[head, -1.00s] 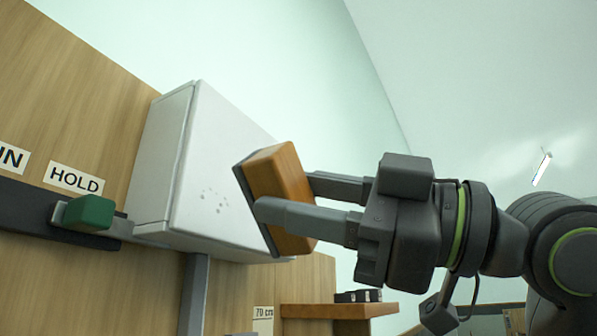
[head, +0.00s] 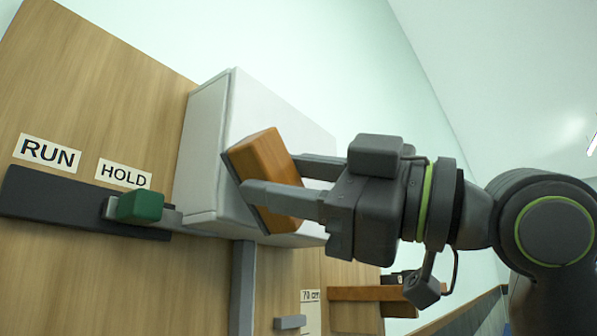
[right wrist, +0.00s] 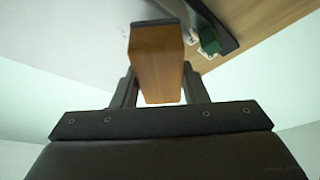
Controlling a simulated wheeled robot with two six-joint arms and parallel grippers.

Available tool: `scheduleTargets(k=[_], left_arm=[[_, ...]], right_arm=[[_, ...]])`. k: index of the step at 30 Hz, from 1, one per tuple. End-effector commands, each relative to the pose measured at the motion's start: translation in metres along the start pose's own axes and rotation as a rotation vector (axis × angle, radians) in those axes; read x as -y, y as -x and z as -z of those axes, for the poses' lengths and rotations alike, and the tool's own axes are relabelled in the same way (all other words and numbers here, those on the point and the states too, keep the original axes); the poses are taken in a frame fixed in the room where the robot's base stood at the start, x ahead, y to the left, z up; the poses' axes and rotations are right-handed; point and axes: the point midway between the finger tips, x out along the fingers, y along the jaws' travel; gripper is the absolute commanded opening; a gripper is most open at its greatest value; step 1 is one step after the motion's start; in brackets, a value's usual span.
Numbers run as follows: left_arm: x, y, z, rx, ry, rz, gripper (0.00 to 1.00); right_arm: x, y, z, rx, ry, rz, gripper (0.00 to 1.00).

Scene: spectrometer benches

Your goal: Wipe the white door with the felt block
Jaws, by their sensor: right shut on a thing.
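The white door (head: 262,112) is the front face of a white box mounted on the wood panel, in the middle of the head view. My right gripper (head: 275,187) is shut on the felt block (head: 266,172), an orange-brown wooden block with a dark grey pad on its door side. The pad lies at or very near the door's lower part; I cannot tell whether it touches. The right wrist view shows the block (right wrist: 158,65) between the fingers. My left gripper is not in view.
A green knob (head: 141,206) on a dark rail (head: 55,205) sits left of the box, below RUN and HOLD labels (head: 124,174). A grey post (head: 243,285) runs down under the box. A wooden shelf (head: 352,293) is at lower right.

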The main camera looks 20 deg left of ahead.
Motion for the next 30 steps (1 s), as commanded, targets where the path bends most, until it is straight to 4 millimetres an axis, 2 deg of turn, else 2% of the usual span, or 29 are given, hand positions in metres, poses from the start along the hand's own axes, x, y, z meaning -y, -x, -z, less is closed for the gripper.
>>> scheduleTargets(k=[15, 30], left_arm=[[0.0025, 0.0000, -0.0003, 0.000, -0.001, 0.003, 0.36], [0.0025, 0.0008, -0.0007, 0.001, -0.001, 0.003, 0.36]], right_arm=[[-0.0002, -0.0002, -0.0001, 0.000, 0.000, -0.001, 0.21], [-0.0005, -0.0092, -0.0037, 0.000, 0.000, -0.001, 0.21]])
